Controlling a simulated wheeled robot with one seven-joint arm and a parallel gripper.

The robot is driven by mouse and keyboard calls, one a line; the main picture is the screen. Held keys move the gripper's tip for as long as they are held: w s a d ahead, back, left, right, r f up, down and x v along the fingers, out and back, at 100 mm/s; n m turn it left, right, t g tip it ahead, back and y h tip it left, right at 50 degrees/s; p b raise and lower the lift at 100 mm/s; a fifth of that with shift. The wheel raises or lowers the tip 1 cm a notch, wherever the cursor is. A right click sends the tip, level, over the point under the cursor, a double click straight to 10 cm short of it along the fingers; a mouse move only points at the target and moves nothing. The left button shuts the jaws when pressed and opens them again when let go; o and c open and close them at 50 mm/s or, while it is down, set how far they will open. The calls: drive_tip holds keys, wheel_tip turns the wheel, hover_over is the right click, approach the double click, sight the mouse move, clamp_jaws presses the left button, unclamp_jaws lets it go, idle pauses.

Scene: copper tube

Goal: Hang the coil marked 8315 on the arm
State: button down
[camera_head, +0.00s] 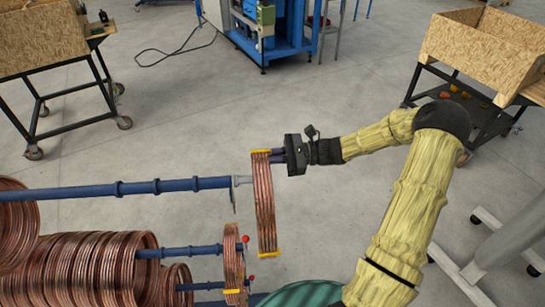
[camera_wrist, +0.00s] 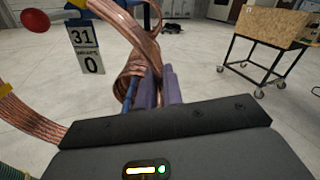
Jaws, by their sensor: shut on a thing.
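My gripper (camera_head: 276,156) is shut on the top of a copper coil (camera_head: 265,210) with yellow bands at its top and bottom. The coil hangs edge-on just right of the grey tip of the upper blue arm (camera_head: 170,187); I cannot tell whether the tip enters its ring. In the wrist view the fingers (camera_wrist: 155,88) are at the copper strands (camera_wrist: 140,30), and their tips are partly hidden. A plate (camera_wrist: 88,45) reading "31" and "0" shows left of the coil. No marking 8315 is readable.
Lower blue arms (camera_head: 180,252) carry several coils (camera_head: 85,268), and a banded coil (camera_head: 232,265) sits near red balls (camera_head: 245,239) below the held coil. Wooden boxes on carts stand at back left (camera_head: 45,40) and right (camera_head: 480,45).

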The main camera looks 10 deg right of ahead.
drive_tip(key=w+a+f+b, duration=0.1)
drive_tip(key=a+b, duration=0.2)
drive_tip(key=a, duration=0.8)
drive_tip(key=shift+w+a+f, duration=0.15)
drive_tip(key=shift+a+f, duration=0.25)
idle(0.9)
idle(0.4)
drive_tip(key=c, duration=1.5)
unclamp_jaws()
drive_tip(key=shift+o, duration=0.2)
drive_tip(key=shift+d+f, duration=0.1)
